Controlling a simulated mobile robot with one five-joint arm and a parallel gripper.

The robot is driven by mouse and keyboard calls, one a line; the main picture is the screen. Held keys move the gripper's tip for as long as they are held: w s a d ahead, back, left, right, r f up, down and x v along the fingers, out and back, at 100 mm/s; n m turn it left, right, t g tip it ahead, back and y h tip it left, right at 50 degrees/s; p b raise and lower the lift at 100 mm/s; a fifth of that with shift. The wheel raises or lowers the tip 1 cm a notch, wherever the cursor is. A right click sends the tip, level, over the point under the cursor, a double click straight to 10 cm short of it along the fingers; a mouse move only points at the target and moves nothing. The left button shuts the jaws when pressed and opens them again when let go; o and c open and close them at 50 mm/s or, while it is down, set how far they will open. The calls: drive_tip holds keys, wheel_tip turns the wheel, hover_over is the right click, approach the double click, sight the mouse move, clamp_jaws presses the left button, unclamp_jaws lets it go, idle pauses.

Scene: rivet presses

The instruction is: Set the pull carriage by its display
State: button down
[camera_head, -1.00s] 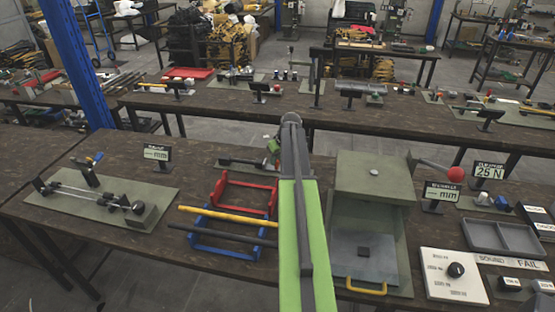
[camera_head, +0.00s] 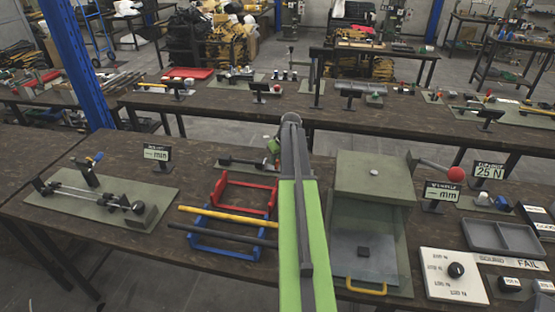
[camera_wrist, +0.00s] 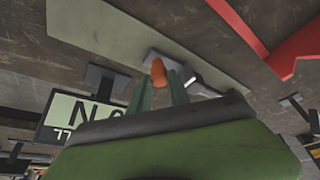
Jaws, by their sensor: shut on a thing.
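My gripper (camera_wrist: 160,94) points down in the wrist view, its two green fingers shut on an orange-red knob (camera_wrist: 158,68). The knob sits by a pale block and a metal rod on a grey-green baseplate (camera_wrist: 110,25); I take this to be the pull carriage. A display (camera_wrist: 62,112) appears inverted at the left, with an N and part of its reading visible; my wrist hides the rest. In the head view my gripper (camera_head: 272,147) is beside the small baseplate (camera_head: 232,165) behind the red rack, and my arm hides part of the fixture.
A red rack (camera_head: 248,186) and blue rack (camera_head: 235,252) stand in front of the fixture. A grey-green press box (camera_head: 372,180) with a red-ball lever (camera_head: 455,174) is close on the right. A rod gauge (camera_head: 100,195) and mm display (camera_head: 157,154) are left.

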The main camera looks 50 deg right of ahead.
drive_tip(key=shift+s+d, duration=0.3)
drive_tip(key=shift+s, duration=0.25)
drive_tip(key=shift+s+d, duration=0.3)
drive_tip(key=shift+s, duration=0.25)
drive_tip(key=c, duration=1.2)
unclamp_jaws()
drive_tip(key=shift+c, duration=0.2)
drive_tip(key=shift+w, duration=0.1)
drive_tip(key=p+v, duration=1.6)
drive_tip(key=v, duration=0.1)
drive_tip(key=shift+r, duration=0.2)
